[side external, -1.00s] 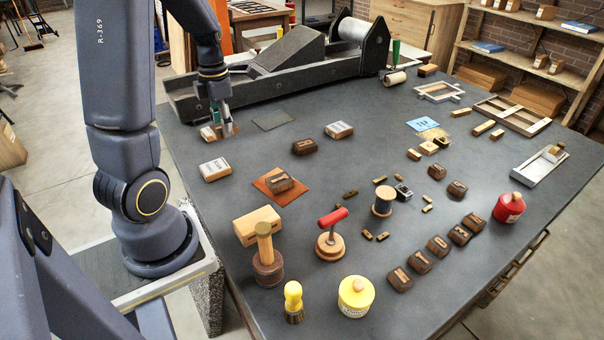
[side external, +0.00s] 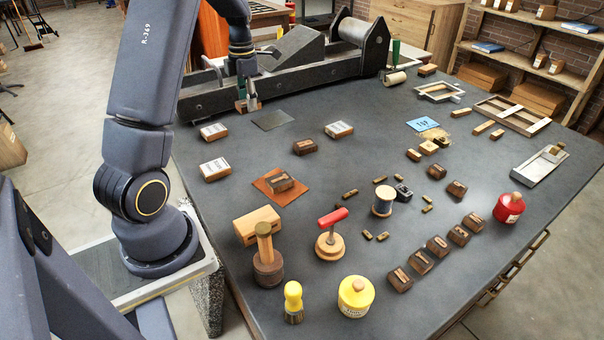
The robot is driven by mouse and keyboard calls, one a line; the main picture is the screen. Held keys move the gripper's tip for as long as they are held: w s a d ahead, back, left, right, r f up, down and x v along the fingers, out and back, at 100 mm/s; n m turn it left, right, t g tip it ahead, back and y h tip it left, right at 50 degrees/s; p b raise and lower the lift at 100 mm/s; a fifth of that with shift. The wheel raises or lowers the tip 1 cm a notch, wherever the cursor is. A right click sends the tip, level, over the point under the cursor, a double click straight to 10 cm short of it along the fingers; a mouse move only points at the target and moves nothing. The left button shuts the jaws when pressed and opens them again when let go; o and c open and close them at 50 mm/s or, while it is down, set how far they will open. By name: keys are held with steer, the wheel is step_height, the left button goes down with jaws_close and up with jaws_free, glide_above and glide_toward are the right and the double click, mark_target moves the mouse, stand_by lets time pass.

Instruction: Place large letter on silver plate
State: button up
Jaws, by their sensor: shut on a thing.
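My gripper (side external: 247,103) is shut on a small brown block, likely the large letter (side external: 254,103), at the back left of the table in front of the press. The fingers hide part of the block, and its face cannot be read. The silver plate (side external: 272,120) looks like a thin, flat dark-grey sheet on the table. It lies bare, just to the right of and nearer the camera than my gripper. The block is apart from the plate and seems held above the table, but its height is hard to tell.
The long dark press (side external: 300,85) stands behind my gripper. White-labelled boxes (side external: 214,132) (side external: 215,169) (side external: 339,130) and a dark wooden block (side external: 305,146) lie around the plate. An orange-brown mat (side external: 262,186) bears another dark block (side external: 280,182).

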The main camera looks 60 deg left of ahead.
steer(key=w+a+f, duration=0.4)
steer(key=w, duration=0.2)
glide_above(269, 126)
step_height(269, 126, down, 4)
steer(key=shift+s+d, duration=0.15)
steer(key=shift+f, duration=0.25)
steer(key=shift+w+f, duration=0.2)
steer(key=shift+f, duration=1.45)
steer(key=shift+f, duration=0.1)
steer(key=o, duration=1.1)
